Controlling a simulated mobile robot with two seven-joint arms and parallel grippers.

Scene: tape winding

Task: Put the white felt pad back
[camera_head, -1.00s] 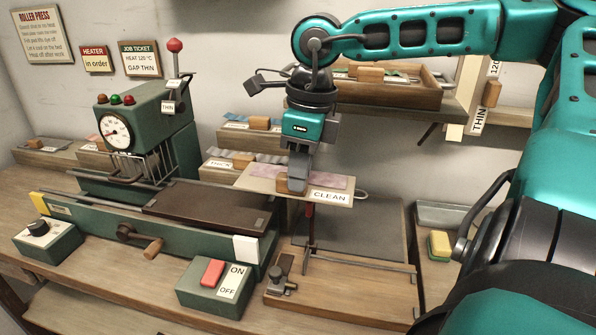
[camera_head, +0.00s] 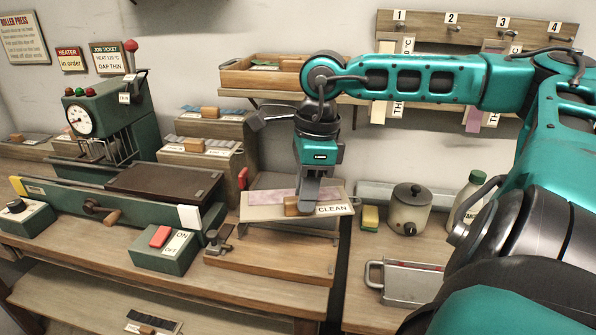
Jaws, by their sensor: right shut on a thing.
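My right gripper (camera_head: 308,196) points down and is shut on a wooden block handle (camera_head: 291,207) on a pale flat board (camera_head: 262,214). The board carries a pinkish strip (camera_head: 266,196) and a white label reading CLEAN. It is level and overlaps the grey plate and wooden base behind the press's right end; I cannot tell whether it touches them. No plainly white felt pad stands out, and I cannot tell whether this board is the pad named in the task. My left gripper is not in view.
The green roller press (camera_head: 120,212) stands left, with an ON/OFF box (camera_head: 166,248) in front. Block-handled holders (camera_head: 208,143) stand behind it. A yellow sponge (camera_head: 370,218), a lidded pot (camera_head: 409,208) and a metal-handled tray (camera_head: 410,283) are at right. Numbered hooks are above.

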